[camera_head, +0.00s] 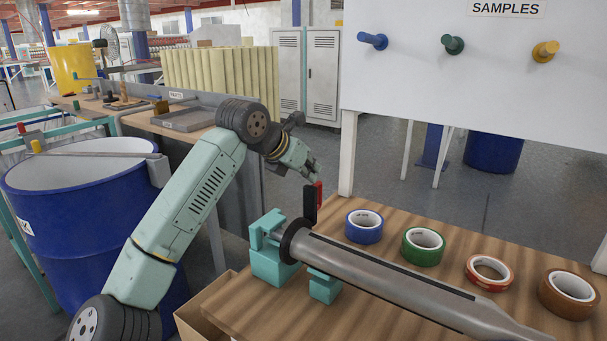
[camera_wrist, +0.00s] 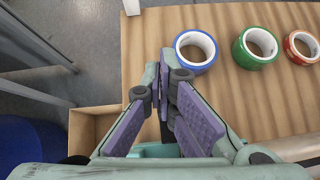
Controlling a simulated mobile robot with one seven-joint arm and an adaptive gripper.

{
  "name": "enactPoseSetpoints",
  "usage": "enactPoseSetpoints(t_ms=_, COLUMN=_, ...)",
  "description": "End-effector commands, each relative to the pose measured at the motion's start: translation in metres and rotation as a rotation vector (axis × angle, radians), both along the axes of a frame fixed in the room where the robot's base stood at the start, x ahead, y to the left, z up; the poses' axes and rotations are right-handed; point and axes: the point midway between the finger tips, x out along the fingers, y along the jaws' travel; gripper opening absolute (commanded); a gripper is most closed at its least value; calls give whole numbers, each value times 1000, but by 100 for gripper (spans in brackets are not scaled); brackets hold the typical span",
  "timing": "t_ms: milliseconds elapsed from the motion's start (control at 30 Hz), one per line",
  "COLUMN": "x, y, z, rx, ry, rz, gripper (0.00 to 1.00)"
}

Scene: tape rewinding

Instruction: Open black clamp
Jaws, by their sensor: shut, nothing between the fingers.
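The black clamp shows in the head view as an upright black handle (camera_head: 309,204) beside a black ring (camera_head: 291,241) around the left end of a grey metal shaft (camera_head: 385,272). A teal block (camera_head: 271,262) stands at that end. My gripper (camera_head: 314,176) is just above the handle's top; I cannot tell whether they touch. In the wrist view my gripper (camera_wrist: 160,77) has its purple-padded fingers closed together at the tips, with nothing held. A dark strip below the fingers is mostly hidden by them, and the clamp is not clear there.
Blue (camera_head: 365,227), green (camera_head: 423,246), red (camera_head: 489,273) and brown (camera_head: 567,294) tape rolls lie along the back of the wooden table (camera_head: 395,327). A small red piece (camera_head: 319,194) stands beside the black handle. A white SAMPLES board (camera_head: 455,75) with pegs stands behind. A blue drum (camera_head: 75,235) is at left.

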Motion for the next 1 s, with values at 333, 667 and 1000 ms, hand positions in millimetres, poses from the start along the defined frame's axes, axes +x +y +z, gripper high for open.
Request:
enactPoseSetpoints(t_ms=333, x=9, y=-7, z=-5, rx=-1, ry=-2, rz=-1, gripper=0)
enactPoseSetpoints(t_ms=667, x=10, y=-8, z=-5, rx=-1, ry=-3, rz=-1, gripper=0)
enactPoseSetpoints(t_ms=1000, x=9, y=-6, z=10, rx=-1, ry=-3, rz=-1, gripper=0)
